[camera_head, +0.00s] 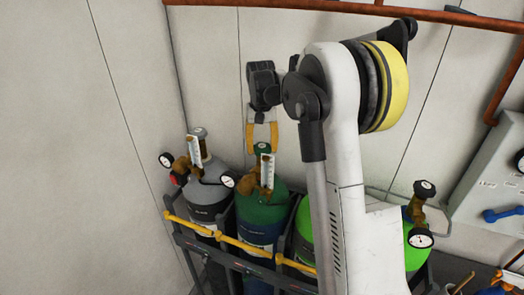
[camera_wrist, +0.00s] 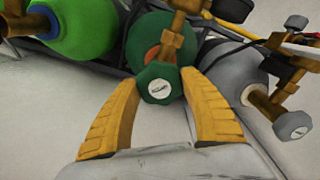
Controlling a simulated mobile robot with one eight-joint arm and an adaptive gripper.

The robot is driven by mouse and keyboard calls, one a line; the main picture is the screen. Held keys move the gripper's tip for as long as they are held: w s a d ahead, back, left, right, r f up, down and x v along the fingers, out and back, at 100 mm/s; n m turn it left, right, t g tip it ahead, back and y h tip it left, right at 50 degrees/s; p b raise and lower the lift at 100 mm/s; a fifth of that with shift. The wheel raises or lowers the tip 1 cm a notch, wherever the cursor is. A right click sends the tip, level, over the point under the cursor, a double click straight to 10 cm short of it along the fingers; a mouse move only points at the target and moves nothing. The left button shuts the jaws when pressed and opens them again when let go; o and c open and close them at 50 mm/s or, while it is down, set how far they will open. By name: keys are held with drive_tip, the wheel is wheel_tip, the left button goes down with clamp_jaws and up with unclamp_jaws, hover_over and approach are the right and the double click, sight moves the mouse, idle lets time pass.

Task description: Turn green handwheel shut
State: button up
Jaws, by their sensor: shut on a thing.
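The green handwheel (camera_wrist: 159,84) sits on top of the dark green gas cylinder (camera_head: 264,206), above its brass valve. The handwheel's face with a pale label points toward the wrist camera. A regulator with a white flow tube and a round gauge (camera_head: 229,180) is fixed to the cylinder's valve.
A grey cylinder (camera_head: 207,190) with its own regulator and grey handwheel (camera_wrist: 293,125) stands to the left in the head view. Bright green cylinders (camera_head: 305,232) stand to the right, partly behind my arm. A yellow rail (camera_head: 230,241) runs across the rack's front. The wall is close behind.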

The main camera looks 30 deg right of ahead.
sight(262, 145)
drive_tip(key=m, duration=0.3)
drive_tip(key=shift+m+b, duration=0.7)
drive_tip(key=shift+m, duration=1.6)
drive_tip(key=o, duration=1.2)
wheel_tip(262, 145, up, 12)
